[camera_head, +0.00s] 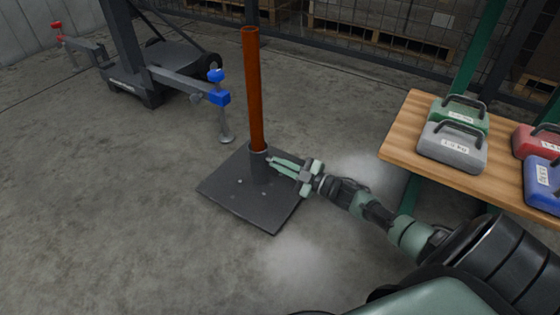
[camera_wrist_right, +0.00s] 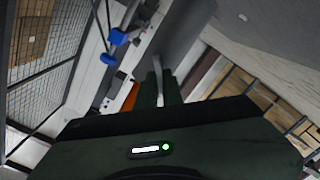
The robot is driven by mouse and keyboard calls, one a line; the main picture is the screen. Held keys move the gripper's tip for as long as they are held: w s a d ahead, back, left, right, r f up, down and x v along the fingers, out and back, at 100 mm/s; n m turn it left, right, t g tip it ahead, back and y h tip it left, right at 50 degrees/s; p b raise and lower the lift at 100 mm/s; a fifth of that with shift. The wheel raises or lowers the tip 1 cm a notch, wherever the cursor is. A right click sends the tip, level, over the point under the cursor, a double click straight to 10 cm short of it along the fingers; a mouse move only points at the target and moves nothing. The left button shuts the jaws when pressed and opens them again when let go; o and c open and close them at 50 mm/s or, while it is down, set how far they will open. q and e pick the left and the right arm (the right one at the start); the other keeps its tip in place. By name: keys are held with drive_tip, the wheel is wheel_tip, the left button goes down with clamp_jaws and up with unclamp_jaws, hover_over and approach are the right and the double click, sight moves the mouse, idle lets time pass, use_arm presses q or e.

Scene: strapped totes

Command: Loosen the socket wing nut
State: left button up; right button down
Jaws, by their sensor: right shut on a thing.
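An orange-red pole (camera_head: 253,90) stands upright in a dark socket (camera_head: 259,163) on a black square base plate (camera_head: 240,205) on the floor. My right gripper (camera_head: 271,161) reaches in from the right, its fingertips at the right side of the socket near its top. In the right wrist view, its fingers (camera_wrist_right: 160,88) are closed on a thin light-grey piece, the wing nut (camera_wrist_right: 158,68), beside the grey socket (camera_wrist_right: 185,35). Most of the nut is hidden between the fingers. My left gripper is not in view.
A wooden bench (camera_head: 405,145) at right holds a green weight (camera_head: 460,115), a grey weight (camera_head: 452,148), a red weight (camera_head: 538,142) and a blue weight (camera_head: 543,185). A dark frame with blue fittings (camera_head: 219,97) stands left behind the plate. The floor at front left is clear.

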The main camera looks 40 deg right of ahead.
drive_tip(key=n, duration=0.5)
drive_tip(key=n+b, duration=0.1)
drive_tip(key=n, duration=0.4)
drive_tip(key=f+n, duration=0.1)
drive_tip(key=n, duration=0.4)
drive_tip(key=shift+a+b, duration=0.1)
drive_tip(key=shift+b, duration=0.25)
drive_tip(key=n+b, duration=0.2)
drive_tip(key=n, duration=0.4)
drive_tip(key=shift+f, duration=0.1)
drive_tip(key=n, duration=1.9)
drive_tip(key=shift+w+d+r+b, duration=0.1)
drive_tip(key=shift+d+r+b, duration=0.1)
drive_tip(key=shift+d+b, duration=0.2)
drive_tip(key=shift+n, duration=0.3)
